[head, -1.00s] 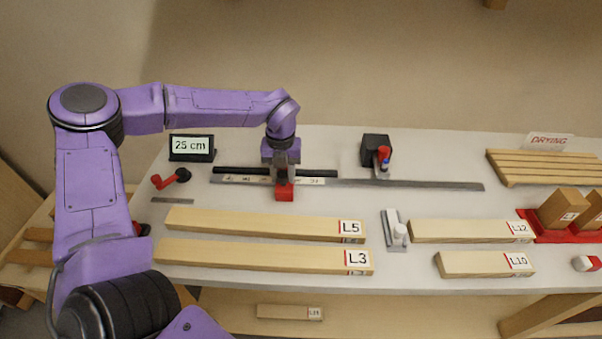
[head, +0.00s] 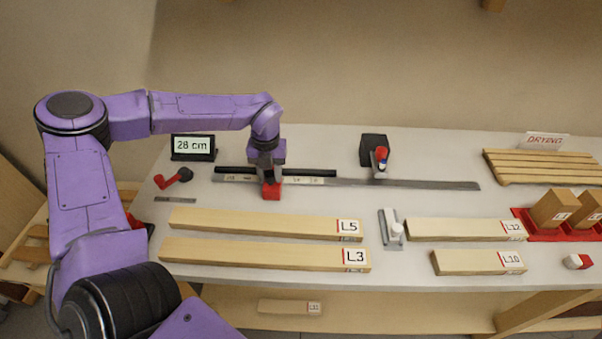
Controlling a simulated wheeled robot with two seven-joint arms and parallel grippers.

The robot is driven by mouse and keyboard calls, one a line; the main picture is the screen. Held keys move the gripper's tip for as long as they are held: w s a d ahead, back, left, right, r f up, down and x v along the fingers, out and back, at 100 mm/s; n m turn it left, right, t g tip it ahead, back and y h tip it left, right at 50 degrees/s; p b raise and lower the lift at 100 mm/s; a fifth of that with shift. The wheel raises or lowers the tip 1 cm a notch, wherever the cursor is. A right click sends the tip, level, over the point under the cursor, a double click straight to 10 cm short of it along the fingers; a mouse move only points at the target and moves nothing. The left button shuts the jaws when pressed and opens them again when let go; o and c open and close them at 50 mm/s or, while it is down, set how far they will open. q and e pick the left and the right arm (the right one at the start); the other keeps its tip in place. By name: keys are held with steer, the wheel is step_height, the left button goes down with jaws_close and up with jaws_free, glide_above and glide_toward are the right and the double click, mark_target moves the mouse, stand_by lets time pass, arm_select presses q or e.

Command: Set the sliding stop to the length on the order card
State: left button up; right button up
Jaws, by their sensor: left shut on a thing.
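The order card (head: 193,146), a dark-framed display reading 28 cm, stands at the back left of the bench. The red sliding stop (head: 271,192) sits on the scaled rail (head: 310,181), a little left of the rail scale's middle. My left gripper (head: 268,180) comes down over the stop from behind and is shut on it. The gripper hides the part of the scale beside the stop, and the scale's numbers are too small to read surely. My right gripper is not in view.
A black device with a red and blue part (head: 375,152) stands behind the rail. Boards L5 (head: 260,224) and L3 (head: 260,253) lie in front. A red crank handle (head: 172,179) is at the left. Boards L12 (head: 450,229) and L10 (head: 465,262) lie right.

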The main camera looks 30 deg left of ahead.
arm_select(q)
steer(key=shift+s+a+r+p, duration=0.1)
steer(key=shift+s+a+p, duration=0.3)
steer(key=shift+a+p, duration=0.35)
steer(key=shift+s+a+r+p, duration=0.1)
steer(key=shift+s+a+p, duration=0.35)
steer(key=shift+a+p, duration=0.3)
steer(key=shift+s+a+r+p, duration=0.1)
steer(key=shift+s+a+p, duration=0.3)
steer(key=shift+a+p, duration=0.35)
steer(key=shift+s+a+f, duration=0.2)
steer(key=shift+a, duration=0.05)
steer(key=shift+s+a+r+p, duration=0.1)
steer(key=shift+a+r+p, duration=0.1)
steer(key=shift+p, duration=0.25)
steer(key=shift+s+a+p, duration=0.35)
steer(key=shift+a+p, duration=0.2)
steer(key=shift+p, duration=0.05)
steer(key=shift+s+a+p, duration=0.35)
steer(key=shift+a+p, duration=0.2)
steer(key=shift+p, duration=0.05)
steer(key=shift+s+a+f, duration=0.1)
steer(key=shift+a+f, duration=0.05)
steer(key=shift+a, duration=0.1)
steer(key=shift+s+a, duration=0.65)
steer(key=shift+a, duration=0.35)
steer(key=o, duration=0.8)
